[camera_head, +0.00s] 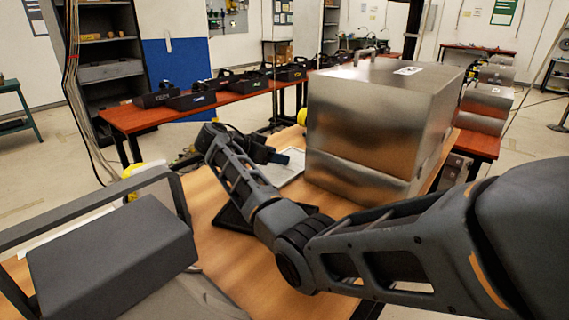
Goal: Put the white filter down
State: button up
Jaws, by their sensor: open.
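The white filter (292,168) appears as a pale flat panel with a thin frame. It lies on the wooden table (215,205) beside the left side of the large metal box. My gripper (280,157) is just in front of the filter's near left part and covers some of it. The gripper is open. Its fingers are small and dark here, and I cannot tell whether they touch the filter.
A large metal box (375,115) stands on the table to the right of my gripper. A dark grey box-like part with a frame (110,255) fills the lower left. Black trays (190,100) stand on a red-brown bench behind. Bare wood lies left of my forearm.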

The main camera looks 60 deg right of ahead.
aim_at(282, 166)
jog(key=shift+x, duration=1.55)
grip_shut()
